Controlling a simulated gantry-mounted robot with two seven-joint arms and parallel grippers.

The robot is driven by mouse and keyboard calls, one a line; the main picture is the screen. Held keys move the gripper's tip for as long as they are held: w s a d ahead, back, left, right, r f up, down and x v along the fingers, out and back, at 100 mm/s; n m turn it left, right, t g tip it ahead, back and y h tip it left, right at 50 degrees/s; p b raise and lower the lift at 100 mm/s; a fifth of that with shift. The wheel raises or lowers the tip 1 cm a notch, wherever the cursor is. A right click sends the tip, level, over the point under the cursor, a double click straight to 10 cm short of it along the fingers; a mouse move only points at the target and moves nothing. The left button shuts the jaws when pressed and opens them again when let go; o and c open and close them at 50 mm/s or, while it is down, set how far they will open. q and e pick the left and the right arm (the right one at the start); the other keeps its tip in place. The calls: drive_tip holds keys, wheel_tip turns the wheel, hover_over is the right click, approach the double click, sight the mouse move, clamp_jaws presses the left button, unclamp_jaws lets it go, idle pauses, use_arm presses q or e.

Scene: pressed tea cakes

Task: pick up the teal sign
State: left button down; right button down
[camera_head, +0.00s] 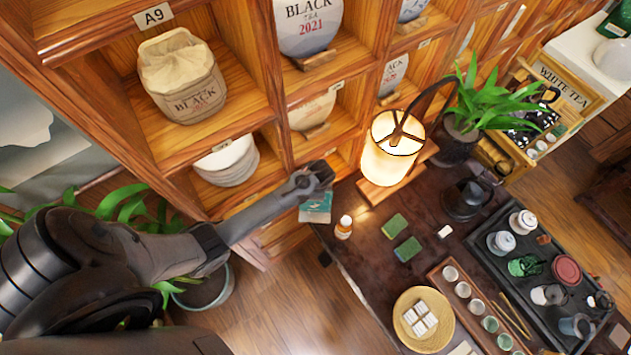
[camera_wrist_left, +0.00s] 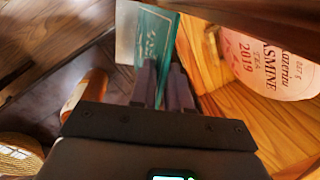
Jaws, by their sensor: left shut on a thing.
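The teal sign (camera_head: 316,207) is a small flat panel with pale lettering at the table's far left corner, below the shelf. My left gripper (camera_head: 314,180) is at its top edge and shut on it. In the left wrist view the sign (camera_wrist_left: 156,38) stands between the two dark fingers (camera_wrist_left: 163,85), with a pale strip along its left side. Its lower part is hidden by the fingers there. I cannot tell whether the sign still touches the table. My right gripper is not in view.
A wooden shelf (camera_head: 283,90) with tea cakes rises close behind the gripper. A small bottle (camera_head: 344,228) stands just right of the sign, and a lit lamp (camera_head: 390,150) is beyond it. Green boxes (camera_head: 395,226) and a tea tray (camera_head: 484,245) lie farther right.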

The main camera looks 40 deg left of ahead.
use_arm(q)
drive_tip(key=shift+s+d+f, duration=0.2)
drive_tip(key=shift+s+f, duration=0.35)
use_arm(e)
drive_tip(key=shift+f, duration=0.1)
use_arm(q)
drive_tip(key=shift+s+d+p, duration=0.6)
drive_tip(key=shift+s, duration=0.3)
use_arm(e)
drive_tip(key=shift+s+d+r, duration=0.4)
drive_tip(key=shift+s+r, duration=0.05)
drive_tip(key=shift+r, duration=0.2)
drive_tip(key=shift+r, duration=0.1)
